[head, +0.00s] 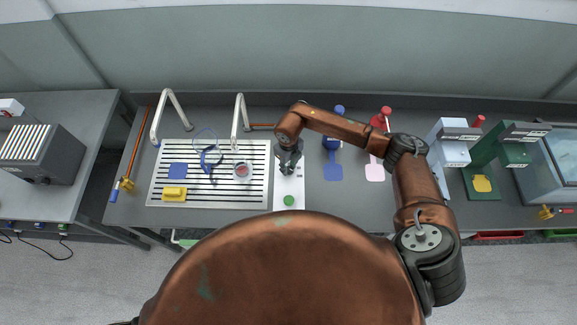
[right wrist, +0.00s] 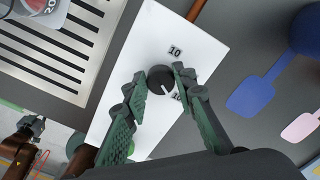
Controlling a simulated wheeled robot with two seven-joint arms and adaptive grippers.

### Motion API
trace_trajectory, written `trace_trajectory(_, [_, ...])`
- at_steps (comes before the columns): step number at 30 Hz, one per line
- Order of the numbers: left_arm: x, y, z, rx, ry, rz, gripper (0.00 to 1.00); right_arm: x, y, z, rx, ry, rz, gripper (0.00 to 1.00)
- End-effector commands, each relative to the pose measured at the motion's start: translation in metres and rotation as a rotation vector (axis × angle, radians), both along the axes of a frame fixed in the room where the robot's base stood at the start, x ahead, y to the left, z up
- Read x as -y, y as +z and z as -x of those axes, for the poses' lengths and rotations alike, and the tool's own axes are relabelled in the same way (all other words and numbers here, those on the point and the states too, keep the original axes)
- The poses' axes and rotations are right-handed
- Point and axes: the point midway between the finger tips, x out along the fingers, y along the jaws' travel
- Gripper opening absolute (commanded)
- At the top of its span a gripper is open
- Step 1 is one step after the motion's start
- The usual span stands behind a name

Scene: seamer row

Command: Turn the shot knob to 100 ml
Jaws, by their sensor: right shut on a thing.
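The line points down and right, toward a dark label that is partly covered and seems to start with "10". Another label reading "10" (right wrist: 175,50) is above the knob. My right gripper (right wrist: 158,82) is shut on the knob, one finger on each side. In the head view my right gripper (head: 289,168) hides the knob.
A green button (head: 289,200) is at the panel's near end. The slatted tray (head: 225,200), with blue goggles and a cup, lies left. A blue paddle (head: 333,172) and a pink paddle (head: 375,172) lie right. Two bent metal pipes (head: 239,118) rise behind the tray.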

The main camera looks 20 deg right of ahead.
Motion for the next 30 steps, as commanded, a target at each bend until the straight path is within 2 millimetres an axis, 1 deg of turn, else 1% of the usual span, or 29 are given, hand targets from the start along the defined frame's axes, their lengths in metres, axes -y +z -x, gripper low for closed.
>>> trace_trajectory(3, [0.0,0.0,0.0,0.0,0.0,0.0,0.0,0.0,0.0,0.0,0.0,-0.002,0.0,0.01])
trace_trajectory(4, [0.0,0.0,0.0,0.0,0.0,0.0,0.0,0.0,0.0,0.0,0.0,-0.002,0.0,0.26])
trace_trajectory(11, [0.0,0.0,0.0,0.0,0.0,0.0,0.0,0.0,0.0,0.0,0.0,0.0,0.0,0.42])
trace_trajectory(19, [-0.001,0.0,0.001,-0.001,0.001,-0.001,0.0,0.0,0.001,0.0,0.0,0.0,0.0,0.43])
trace_trajectory(22, [-0.001,0.0,0.001,-0.001,0.001,-0.001,0.0,0.0,0.006,-0.001,0.002,0.001,-0.001,0.43])
trace_trajectory(26, [-0.001,0.0,0.001,0.0,0.0,0.0,0.0,0.0,0.025,-0.002,0.003,0.001,-0.001,0.43])
trace_trajectory(30, [0.0,0.0,0.0,0.0,0.0,0.0,0.0,0.0,0.054,-0.002,0.005,0.002,-0.001,0.43])
